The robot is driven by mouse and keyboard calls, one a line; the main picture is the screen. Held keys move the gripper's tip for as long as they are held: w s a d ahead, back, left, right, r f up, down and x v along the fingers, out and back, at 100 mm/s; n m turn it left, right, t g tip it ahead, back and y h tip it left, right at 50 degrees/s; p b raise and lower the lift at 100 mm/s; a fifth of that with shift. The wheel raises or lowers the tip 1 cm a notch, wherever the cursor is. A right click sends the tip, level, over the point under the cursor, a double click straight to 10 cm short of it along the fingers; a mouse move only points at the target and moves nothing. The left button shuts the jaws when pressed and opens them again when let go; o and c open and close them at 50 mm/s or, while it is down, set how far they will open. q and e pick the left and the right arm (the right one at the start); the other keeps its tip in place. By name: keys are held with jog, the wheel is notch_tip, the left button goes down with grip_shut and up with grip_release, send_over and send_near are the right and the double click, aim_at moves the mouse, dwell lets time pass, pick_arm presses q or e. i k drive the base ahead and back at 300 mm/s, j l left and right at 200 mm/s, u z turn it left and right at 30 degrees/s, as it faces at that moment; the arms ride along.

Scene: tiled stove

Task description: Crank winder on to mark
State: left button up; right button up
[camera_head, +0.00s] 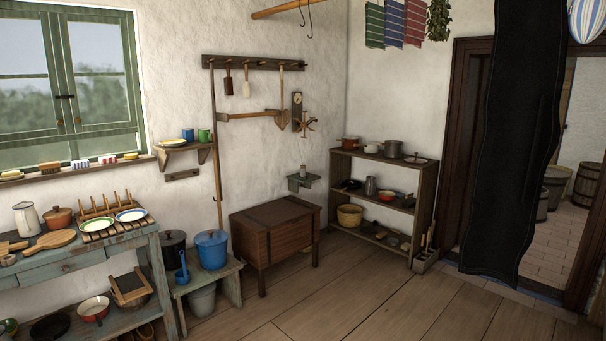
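A small wooden device with spoke-like arms (307,123) is on the back wall near the corner; it may be the winder, but it is too small to tell. A narrow dark board with a round pale face (297,104) hangs just beside it. I cannot make out a crank handle or a mark on either. Neither of my grippers is in view.
A wooden chest (274,240) stands below the device. A shelf unit with pots (430,205) stands to its right. A blue table (90,262) and a low bench with a blue pot (211,249) are left. A dark hanging panel (510,150) partly covers the doorway. The middle floor is clear.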

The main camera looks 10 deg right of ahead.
aim_at(305, 124)
jog(key=z, duration=0.15)
jog(key=i+j+z, duration=0.1)
jog(key=i, duration=2.05)
jog(key=i+z, duration=0.2)
jog(key=i, duration=0.4)
jog(key=i+z, duration=0.15)
jog(key=i, duration=0.4)
jog(key=i+z, duration=0.2)
jog(key=i, duration=0.4)
jog(key=i+j+z, duration=0.2)
jog(key=i, duration=0.35)
jog(key=i+u, duration=0.4)
jog(key=i, duration=0.2)
jog(key=i+l+u, duration=0.25)
jog(key=i+u, duration=0.15)
jog(key=i, duration=0.2)
